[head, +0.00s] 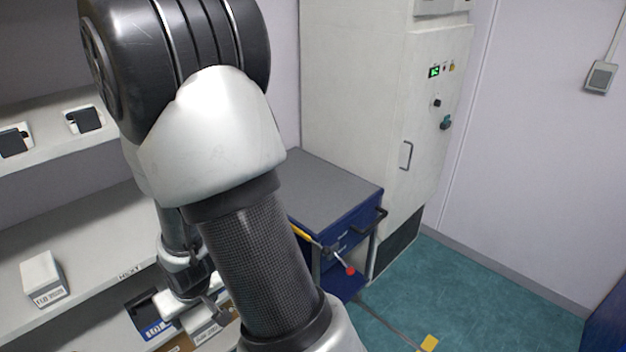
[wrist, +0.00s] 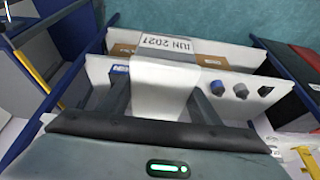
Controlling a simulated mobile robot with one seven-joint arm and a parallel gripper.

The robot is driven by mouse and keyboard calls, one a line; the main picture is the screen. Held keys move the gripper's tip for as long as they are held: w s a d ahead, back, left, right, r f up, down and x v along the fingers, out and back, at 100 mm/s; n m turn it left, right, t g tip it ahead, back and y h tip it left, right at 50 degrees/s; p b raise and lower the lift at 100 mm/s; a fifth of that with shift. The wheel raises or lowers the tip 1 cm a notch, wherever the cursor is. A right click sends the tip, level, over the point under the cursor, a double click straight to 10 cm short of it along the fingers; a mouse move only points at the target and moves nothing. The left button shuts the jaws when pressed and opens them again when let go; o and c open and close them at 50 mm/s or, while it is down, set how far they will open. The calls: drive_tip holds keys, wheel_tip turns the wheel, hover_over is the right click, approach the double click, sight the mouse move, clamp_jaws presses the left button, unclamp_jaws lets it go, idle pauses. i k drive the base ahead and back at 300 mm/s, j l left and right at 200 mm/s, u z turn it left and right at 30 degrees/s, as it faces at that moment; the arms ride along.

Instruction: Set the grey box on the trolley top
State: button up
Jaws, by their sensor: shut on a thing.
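The grey box (wrist: 162,82) is pale, with a printed date label at its far end. In the wrist view it sits between the two fingers of my gripper (wrist: 160,103), which is shut on it. In the head view my gripper (head: 192,306) is low at the left, by the shelves and partly behind my arm. The box there is mostly hidden. The trolley top (head: 322,190) is a flat, dark grey surface on a blue body, right of my arm. Its visible part is bare, and my gripper is apart from it.
A white labelled box (head: 42,275) stands on the shelf (head: 100,245) at the left. Dark items sit on the shelf above. A tall cabinet (head: 365,100) stands behind the trolley. A yellow-handled, red-tipped tool (head: 325,250) is at the trolley's near side. The green floor at the right is mostly clear.

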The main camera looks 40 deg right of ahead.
sight(327, 194)
drive_tip(key=l, duration=0.5)
drive_tip(key=i+l+z, duration=0.15)
drive_tip(key=l, duration=0.85)
drive_tip(key=l+z, duration=0.15)
drive_tip(key=l, duration=0.3)
drive_tip(key=i+l, duration=0.15)
drive_tip(key=l, duration=0.35)
drive_tip(key=i+l+z, duration=0.1)
drive_tip(key=l, duration=0.35)
drive_tip(key=i+l+z, duration=0.1)
drive_tip(key=l, duration=0.4)
